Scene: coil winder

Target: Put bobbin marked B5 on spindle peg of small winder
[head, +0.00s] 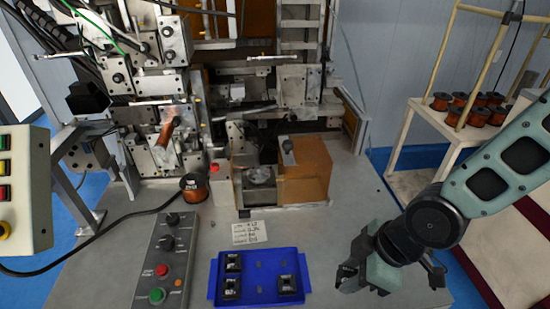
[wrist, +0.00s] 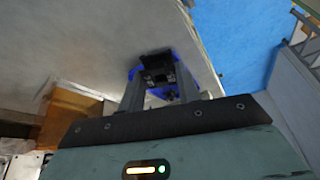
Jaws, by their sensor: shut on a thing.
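My gripper (head: 365,276) hangs over the right front of the bench, right of the blue tray. In the wrist view its fingers (wrist: 158,88) are shut on a small dark piece (wrist: 157,67), probably a black bobbin; its marking cannot be read. The blue tray (head: 275,254) holds dark square bobbins: two at the left, (head: 232,262) and (head: 230,288), and one at the right (head: 287,285). Their marks are too small to read surely. A small winder-like unit with an orange-brown block (head: 305,178) stands at the bench's back; which part is its spindle peg I cannot tell.
A control box (head: 164,258) with buttons and a cable lies left of the tray. A paper card (head: 249,232) lies behind the tray. A copper-wound spool (head: 194,187) stands near the machine. A rack at right holds several copper spools (head: 464,108). The bench right of the card is clear.

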